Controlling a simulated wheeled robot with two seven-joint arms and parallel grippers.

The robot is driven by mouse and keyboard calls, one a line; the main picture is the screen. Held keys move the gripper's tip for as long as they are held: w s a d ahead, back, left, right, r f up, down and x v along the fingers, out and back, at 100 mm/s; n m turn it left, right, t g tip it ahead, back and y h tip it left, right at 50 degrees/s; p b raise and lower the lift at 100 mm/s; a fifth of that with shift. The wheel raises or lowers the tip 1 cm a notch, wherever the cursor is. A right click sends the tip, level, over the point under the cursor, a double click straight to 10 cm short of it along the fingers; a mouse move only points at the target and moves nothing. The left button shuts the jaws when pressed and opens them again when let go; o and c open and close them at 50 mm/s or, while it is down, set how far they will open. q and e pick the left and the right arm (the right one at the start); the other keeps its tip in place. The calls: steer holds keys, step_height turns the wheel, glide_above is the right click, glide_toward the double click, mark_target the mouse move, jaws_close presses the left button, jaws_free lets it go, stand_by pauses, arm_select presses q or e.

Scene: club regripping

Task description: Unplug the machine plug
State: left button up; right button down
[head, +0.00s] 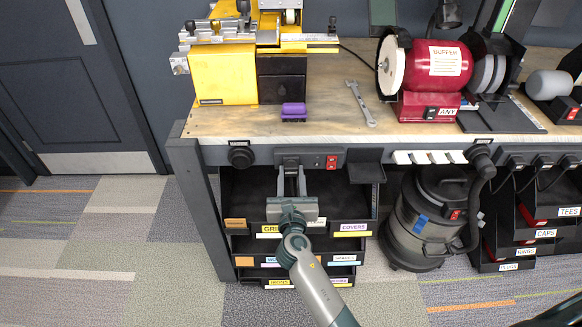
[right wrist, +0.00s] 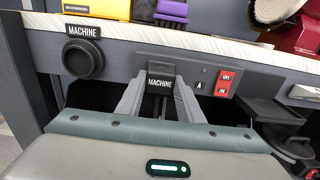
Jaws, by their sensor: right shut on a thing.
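The machine plug (right wrist: 160,82) is black with a white MACHINE label. It sits at the grey outlet panel (right wrist: 205,72) on the bench's front rail, and whether it is fully seated cannot be told. My right gripper (right wrist: 160,97) is shut on the plug, one grey finger on each side. In the head view the right gripper (head: 291,178) reaches up to the same outlet panel (head: 310,161), and its fingers mostly hide the plug there. A red switch (right wrist: 224,83) is on the panel right of the plug. My left gripper is not in view.
A round black fitting (right wrist: 83,59) labelled MACHINE is left of the panel. A yellow machine (head: 226,75), purple brush (head: 293,112), wrench (head: 361,104) and red buffer (head: 437,68) are on the bench.

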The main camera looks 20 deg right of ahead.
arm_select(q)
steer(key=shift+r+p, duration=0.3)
arm_select(e)
steer(key=shift+v, duration=2.65)
steer(key=shift+d, duration=0.15)
